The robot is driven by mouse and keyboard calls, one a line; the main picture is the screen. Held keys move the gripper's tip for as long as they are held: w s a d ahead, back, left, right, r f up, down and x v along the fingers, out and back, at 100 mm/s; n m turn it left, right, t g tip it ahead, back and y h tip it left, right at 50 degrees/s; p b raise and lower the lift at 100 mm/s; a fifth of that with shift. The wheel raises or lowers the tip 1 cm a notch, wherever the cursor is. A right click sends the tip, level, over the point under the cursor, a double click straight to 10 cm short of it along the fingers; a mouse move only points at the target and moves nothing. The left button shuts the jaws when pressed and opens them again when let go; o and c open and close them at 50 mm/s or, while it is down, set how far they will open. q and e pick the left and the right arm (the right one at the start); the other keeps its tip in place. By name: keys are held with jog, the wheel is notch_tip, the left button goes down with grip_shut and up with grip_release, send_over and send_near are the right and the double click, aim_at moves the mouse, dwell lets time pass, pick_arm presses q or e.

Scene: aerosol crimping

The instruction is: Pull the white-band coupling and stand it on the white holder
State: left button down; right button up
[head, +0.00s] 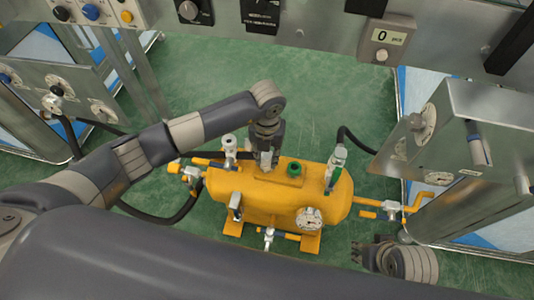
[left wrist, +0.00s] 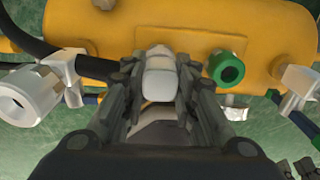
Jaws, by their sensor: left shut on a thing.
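My left gripper (head: 266,160) is above the yellow tank (head: 322,182), left of the green ring-shaped holder (head: 295,169). It is shut on a pale grey-white piece, which looks like the white-band coupling (left wrist: 160,78); its band is hard to make out between the fingers. The green holder also shows right of the fingers in the left wrist view (left wrist: 227,69). My right gripper (head: 365,255) is at the lower right, its opening unclear.
A fitting with a pale top (head: 229,146) stands left of my gripper, and a coupling with green parts and a hose (head: 337,165) stands right. A gauge (head: 309,217) is on the tank's front. Steel cabinets (head: 470,130) flank the tank. Green floor lies behind it.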

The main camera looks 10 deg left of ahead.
pick_arm(q)
jog(key=c, duration=1.2)
grip_release()
jog(key=shift+r, duration=0.15)
notch_tip(320, 180, up, 12)
